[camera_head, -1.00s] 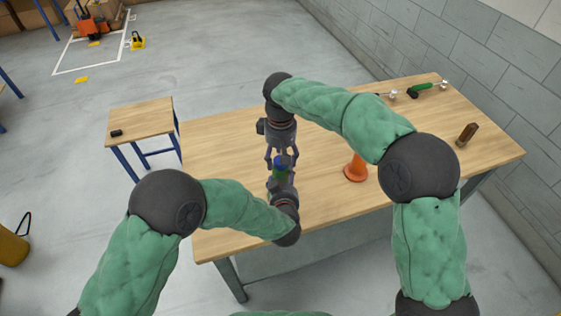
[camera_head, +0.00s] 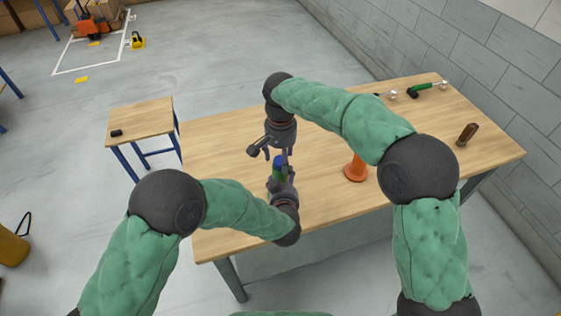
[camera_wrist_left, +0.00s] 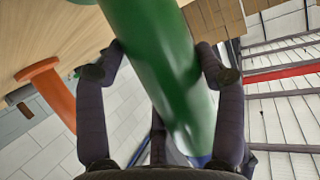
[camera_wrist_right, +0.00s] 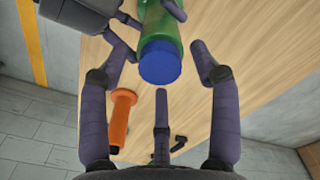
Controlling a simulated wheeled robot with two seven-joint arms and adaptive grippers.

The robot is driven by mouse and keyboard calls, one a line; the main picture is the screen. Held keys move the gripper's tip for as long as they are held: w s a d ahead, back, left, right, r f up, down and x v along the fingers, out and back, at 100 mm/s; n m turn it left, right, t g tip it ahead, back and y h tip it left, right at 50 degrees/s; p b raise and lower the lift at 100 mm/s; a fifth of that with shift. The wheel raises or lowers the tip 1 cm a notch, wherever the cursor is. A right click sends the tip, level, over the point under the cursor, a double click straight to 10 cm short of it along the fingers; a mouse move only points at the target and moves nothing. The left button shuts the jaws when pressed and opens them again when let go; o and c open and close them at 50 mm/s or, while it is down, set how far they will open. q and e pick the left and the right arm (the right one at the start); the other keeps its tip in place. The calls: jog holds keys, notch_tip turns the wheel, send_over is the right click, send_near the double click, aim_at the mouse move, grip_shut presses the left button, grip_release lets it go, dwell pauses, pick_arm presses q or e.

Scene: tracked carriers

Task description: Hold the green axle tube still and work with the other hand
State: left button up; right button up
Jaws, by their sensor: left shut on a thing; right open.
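The green axle tube (camera_wrist_left: 160,65) runs between the fingers of my left gripper (camera_wrist_left: 162,62), which is shut on it. In the head view the tube (camera_head: 280,172) is mostly hidden by the grippers, with a blue cap (camera_wrist_right: 160,62) on its end, clear in the right wrist view. My right gripper (camera_wrist_right: 158,68) is open, its fingers spread around the blue end and apart from it. In the head view my right gripper (camera_head: 277,153) is just above and beyond my left gripper (camera_head: 281,182).
A brown object (camera_head: 467,134) and a green-handled tool (camera_head: 425,87) lie farther right. A small side table (camera_head: 140,115) holds a black item (camera_head: 116,133).

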jog(key=m, duration=0.5)
jog(key=shift+m, duration=0.3)
jog(key=m, duration=0.6)
jog(key=c, duration=0.9)
jog(key=shift+c, duration=0.3)
jog(key=n, duration=0.9)
jog(key=shift+n, duration=0.4)
